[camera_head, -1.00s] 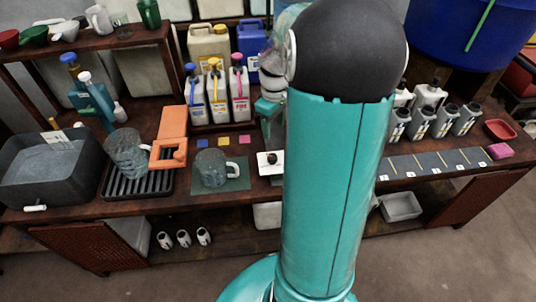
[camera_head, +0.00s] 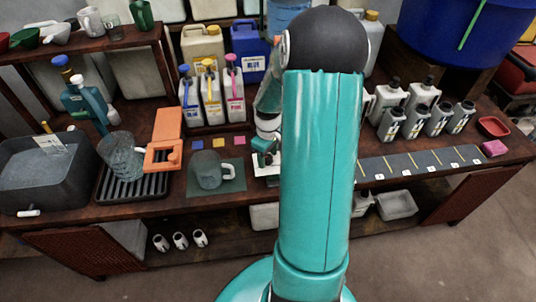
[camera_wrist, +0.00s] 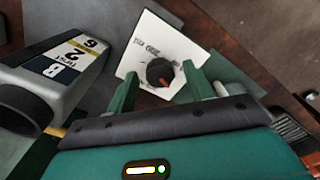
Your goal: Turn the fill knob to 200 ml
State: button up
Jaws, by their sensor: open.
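The fill knob (camera_wrist: 160,73) is black with a small orange-red mark, on a white plate (camera_wrist: 133,55) in the wrist view. Dark print on the plate above the knob seems to read 200 ml, upside down. The orange-red mark is on the knob's lower right, away from that print. My gripper (camera_wrist: 160,88) is open, with one green finger on each side of the knob's near edge. I cannot tell whether either finger touches it. In the head view the plate (camera_head: 266,167) shows only partly, beside my arm, and the knob is hidden.
Coloured jugs (camera_head: 210,90) stand behind.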

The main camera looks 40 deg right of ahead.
jog(key=shift+c, duration=0.4)
jog(key=c, duration=0.9)
jog(key=shift+m, duration=0.5)
jog(key=m, duration=0.5)
jog(key=shift+m, duration=0.3)
jog(key=m, duration=0.3)
jog(key=shift+r+m, duration=0.1)
jog(key=shift+m, duration=2)
